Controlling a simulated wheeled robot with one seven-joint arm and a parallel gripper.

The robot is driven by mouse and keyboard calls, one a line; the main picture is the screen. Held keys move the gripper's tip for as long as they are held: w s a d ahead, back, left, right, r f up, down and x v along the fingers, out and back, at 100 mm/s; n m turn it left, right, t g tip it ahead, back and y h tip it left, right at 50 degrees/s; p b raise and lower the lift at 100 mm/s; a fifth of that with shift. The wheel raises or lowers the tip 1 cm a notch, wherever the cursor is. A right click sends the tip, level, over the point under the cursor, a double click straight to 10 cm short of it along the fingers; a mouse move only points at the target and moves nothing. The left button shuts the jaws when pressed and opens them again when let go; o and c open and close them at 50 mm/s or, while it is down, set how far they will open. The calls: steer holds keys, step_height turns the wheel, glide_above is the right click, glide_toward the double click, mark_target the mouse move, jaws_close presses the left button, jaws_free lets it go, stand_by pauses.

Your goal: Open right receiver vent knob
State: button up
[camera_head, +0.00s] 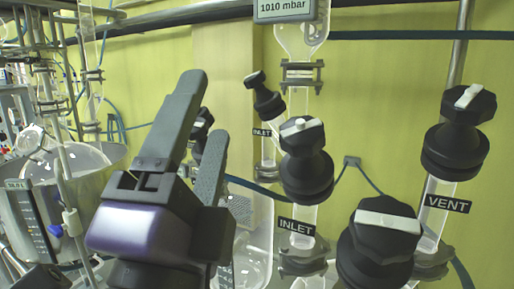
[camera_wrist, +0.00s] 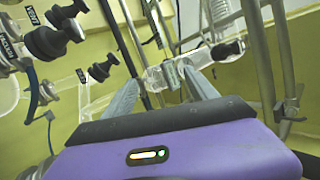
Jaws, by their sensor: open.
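A black vent knob (camera_head: 460,132) with a white bar on its cap stands at the right in the head view, on a glass tube with a VENT label (camera_head: 447,203). The bar slants up to the right. My gripper (camera_head: 206,105) is left of it, well apart, its fingers open and empty, pointing up. In the wrist view my gripper (camera_wrist: 157,75) shows both fingers spread.
An INLET knob (camera_head: 305,160) and a large black knob (camera_head: 380,245) stand between my gripper and the vent knob. A smaller INLET knob (camera_head: 264,94) is behind. Glassware, clamps and a metal rack (camera_head: 50,90) crowd the left. A 1010 mbar display (camera_head: 285,9) is at the top.

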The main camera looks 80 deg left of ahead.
steer(key=shift+s+a+f+n+g, duration=0.1)
steer(key=shift+s+f+n+g, duration=0.15)
steer(key=shift+f, duration=0.3)
steer(key=shift+s+a+f+n+g, duration=0.1)
steer(key=shift+s+f+n+g, duration=0.05)
steer(key=shift+s+f+n, duration=0.3)
steer(key=shift+w, duration=0.15)
